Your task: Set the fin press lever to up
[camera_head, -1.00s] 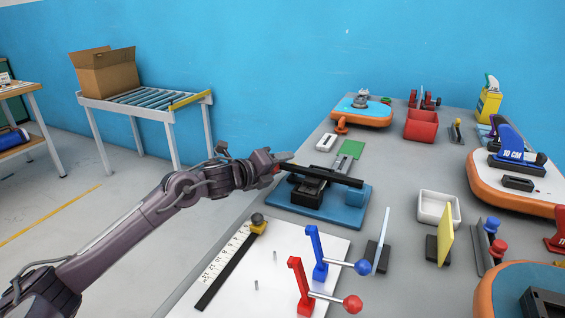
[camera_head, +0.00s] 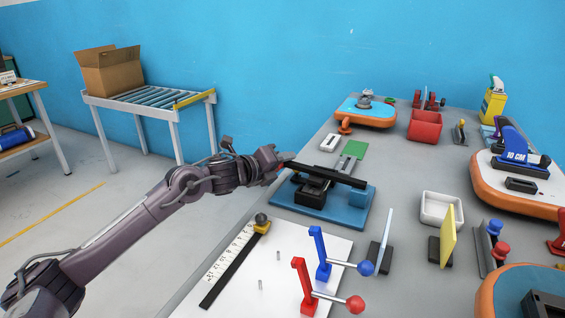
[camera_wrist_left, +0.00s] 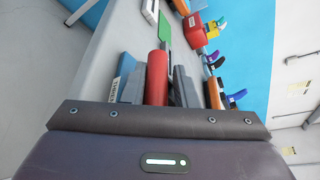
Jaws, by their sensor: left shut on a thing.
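The fin press has a blue base (camera_head: 352,207) on the near part of the grey table. Its lever is a long dark bar (camera_head: 335,176) lying low and nearly level across the press. The lever's red grip (camera_wrist_left: 157,78) shows in the left wrist view; in the head view it is mostly hidden by the gripper. My left gripper (camera_head: 286,162) is shut on the red grip at the lever's left end. My right gripper is in neither view.
A red toggle clamp (camera_head: 304,285) and a blue toggle clamp (camera_head: 320,252) stand in front of the press, near a ruler (camera_head: 235,258). A white tray (camera_head: 440,208) lies to the right. A green pad (camera_head: 355,149) lies behind.

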